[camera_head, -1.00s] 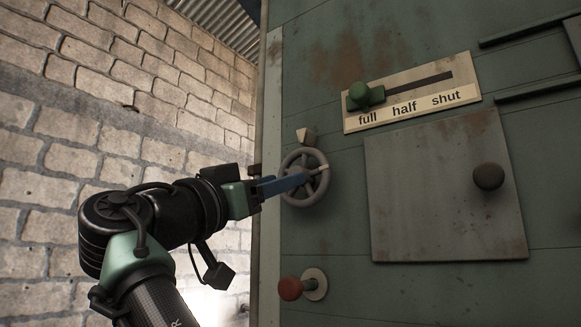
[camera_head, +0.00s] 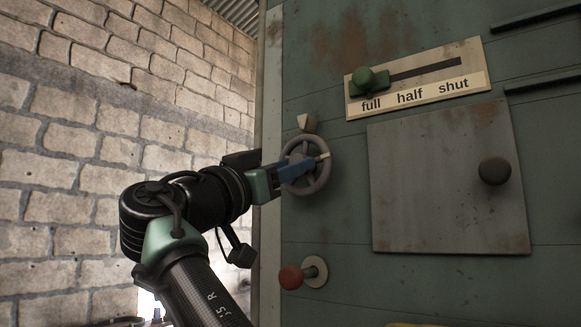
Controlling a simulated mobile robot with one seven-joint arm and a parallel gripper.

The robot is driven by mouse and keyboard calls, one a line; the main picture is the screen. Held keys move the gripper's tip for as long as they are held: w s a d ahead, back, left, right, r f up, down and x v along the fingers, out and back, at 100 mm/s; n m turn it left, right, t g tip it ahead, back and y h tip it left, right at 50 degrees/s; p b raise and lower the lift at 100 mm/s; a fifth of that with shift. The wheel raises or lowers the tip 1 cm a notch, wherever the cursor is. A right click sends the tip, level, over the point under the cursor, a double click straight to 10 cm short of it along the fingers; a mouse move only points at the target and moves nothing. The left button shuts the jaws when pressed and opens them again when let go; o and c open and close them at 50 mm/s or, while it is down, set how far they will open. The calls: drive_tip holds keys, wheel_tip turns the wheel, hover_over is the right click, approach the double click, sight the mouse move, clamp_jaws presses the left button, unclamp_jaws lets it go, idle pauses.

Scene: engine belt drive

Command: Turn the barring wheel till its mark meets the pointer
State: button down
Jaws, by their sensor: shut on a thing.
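The barring wheel (camera_head: 311,189) is a grey spoked handwheel on the green panel, left of centre. A pale mark (camera_head: 324,156) shows at the upper right of its rim. The pointer (camera_head: 307,122), a small cream wedge, sits just above the top of the wheel, so the mark is clockwise of it and apart from it. My gripper (camera_head: 316,163) comes in from the left, its blue fingers across the wheel's face, shut on the wheel near the mark. The fingers hide part of the hub and spokes.
A green slider knob (camera_head: 368,80) stands at "full" on its labelled plate (camera_head: 420,97), up to the right. A grey door (camera_head: 430,215) with a dark knob (camera_head: 494,171) is right of the wheel. A red knob (camera_head: 291,277) projects below. A brick wall (camera_head: 60,150) is at left.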

drive_tip(key=shift+f+n+b, duration=0.1)
drive_tip(key=shift+n+b, duration=0.35)
drive_tip(key=shift+n, duration=0.05)
drive_tip(key=shift+s+d+r+n+t+y+p, duration=0.25)
drive_tip(key=shift+n+y, duration=1.3)
drive_tip(key=shift+n, duration=1.7)
drive_tip(key=shift+w+r+n+t+y+p, duration=0.1)
drive_tip(key=shift+n+y+p, duration=0.2)
drive_tip(key=shift+n+y, duration=2.1)
drive_tip(key=shift+s+d+r+n+t+y+p, duration=0.25)
drive_tip(key=shift+n+y, duration=0.4)
drive_tip(key=shift+n, duration=3.5)
drive_tip(key=shift+w+a+f, duration=0.1)
drive_tip(key=shift+a+f, duration=0.05)
drive_tip(key=c, duration=0.8)
unclamp_jaws()
